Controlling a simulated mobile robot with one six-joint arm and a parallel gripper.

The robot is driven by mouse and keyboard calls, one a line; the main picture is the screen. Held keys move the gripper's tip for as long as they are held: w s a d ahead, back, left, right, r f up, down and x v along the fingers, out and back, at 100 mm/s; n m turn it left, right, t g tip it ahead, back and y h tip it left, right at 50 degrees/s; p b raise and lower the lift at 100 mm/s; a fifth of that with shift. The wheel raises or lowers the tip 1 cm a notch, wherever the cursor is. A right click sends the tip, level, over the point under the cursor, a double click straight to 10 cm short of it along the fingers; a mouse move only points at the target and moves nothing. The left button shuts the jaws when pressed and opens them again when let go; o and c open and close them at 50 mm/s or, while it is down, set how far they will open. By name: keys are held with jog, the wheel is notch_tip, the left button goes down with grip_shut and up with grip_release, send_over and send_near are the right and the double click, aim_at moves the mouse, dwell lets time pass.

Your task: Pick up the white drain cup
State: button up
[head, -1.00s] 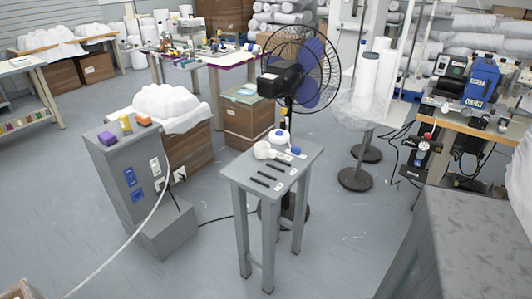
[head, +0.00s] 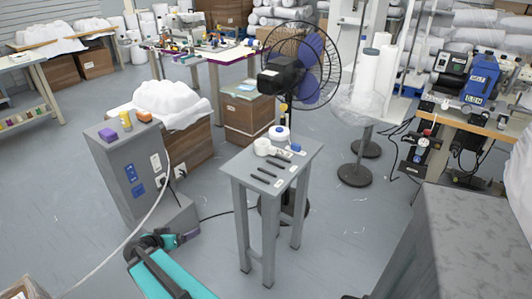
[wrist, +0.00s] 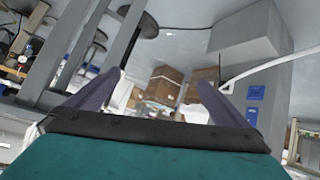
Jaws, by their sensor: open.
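The white drain cup (head: 262,147) stands on the top of a small grey table (head: 238,167) in the head view. A white round container with a blue part (head: 279,133) is just behind it. My gripper (head: 190,237) is at the lower left of the head view, lower than the tabletop, left of the table's legs and apart from the cup. In the wrist view its two purple fingers (wrist: 156,94) are spread with nothing between them. I cannot make out the cup in the wrist view.
Several dark bars (head: 267,172) and a small blue item (head: 296,148) lie on the same tabletop. A grey cabinet (head: 125,175) with coloured blocks stands to the left. A black fan (head: 290,75) stands behind the table. Floor is open in front.

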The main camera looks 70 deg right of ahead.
jog(key=s+d+r+m+g+h, duration=0.1)
jog(key=s+d+r+m, duration=0.1)
jog(key=s+d+r, duration=0.35)
jog(key=s+d+r+m+g+h+p, duration=0.1)
jog(key=s+d+r, duration=0.1)
jog(key=d+r, duration=0.65)
jog(key=s+d+r+m+g+h, duration=0.1)
jog(key=s+d+r+m, duration=0.1)
jog(key=s+d+r, duration=0.4)
jog(key=m+g, duration=0.1)
send_near(262, 149)
jog(key=v, duration=0.3)
jog(key=shift+w+a, duration=0.1)
jog(key=shift+a, duration=0.15)
jog(key=shift+d, duration=0.1)
jog(key=shift+p+x, duration=1.3)
jog(key=shift+x, duration=2.95)
jog(key=shift+r, duration=0.1)
jog(key=shift+d, duration=0.1)
